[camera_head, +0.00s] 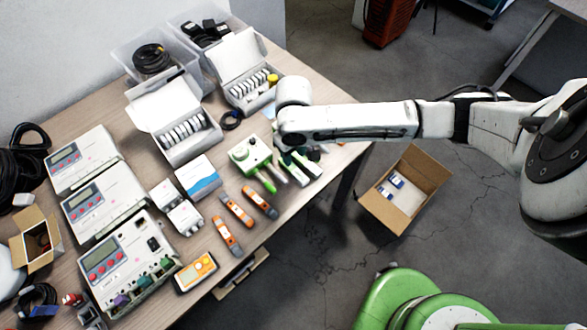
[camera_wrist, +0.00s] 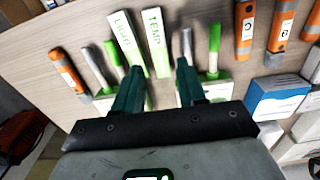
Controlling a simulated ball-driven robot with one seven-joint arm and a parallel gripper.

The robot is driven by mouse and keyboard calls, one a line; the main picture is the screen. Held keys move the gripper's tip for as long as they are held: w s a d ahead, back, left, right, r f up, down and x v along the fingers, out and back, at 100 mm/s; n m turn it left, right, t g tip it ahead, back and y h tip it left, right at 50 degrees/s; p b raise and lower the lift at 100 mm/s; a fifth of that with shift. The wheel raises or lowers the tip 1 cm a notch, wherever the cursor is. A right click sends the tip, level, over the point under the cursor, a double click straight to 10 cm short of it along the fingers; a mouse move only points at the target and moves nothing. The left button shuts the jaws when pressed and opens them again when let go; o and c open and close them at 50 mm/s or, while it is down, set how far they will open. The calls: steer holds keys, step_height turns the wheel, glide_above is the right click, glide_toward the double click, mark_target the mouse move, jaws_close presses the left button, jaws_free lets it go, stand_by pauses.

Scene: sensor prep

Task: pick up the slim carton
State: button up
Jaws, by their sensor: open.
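Two slim white-and-green pieces lie side by side on the wooden table in the wrist view, one marked LIGHT (camera_wrist: 126,38) and one marked TEMP (camera_wrist: 155,42). I cannot tell whether either is the slim carton. A blue-and-white carton (camera_wrist: 277,97) lies at the right; it also shows in the head view (camera_head: 198,177). My gripper (camera_wrist: 160,66) is open, its dark green fingers pointing at the TEMP piece, which lies between them in the picture. I cannot tell the height gap. In the head view my wrist largely hides the gripper.
Green-handled probes (camera_wrist: 214,47) lie close beside the fingers. Orange tools (camera_head: 236,211) lie along the front of the table. White meter units (camera_head: 105,200) and open white cases (camera_head: 183,130) stand farther left and back. An open cardboard box (camera_head: 430,172) sits on the floor.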

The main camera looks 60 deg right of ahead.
mark_target(294, 169)
steer(key=f, duration=0.8)
steer(key=shift+w+d+f+p, duration=0.1)
steer(key=shift+d+f+p, duration=0.1)
steer(key=shift+p, duration=0.1)
jaws_close()
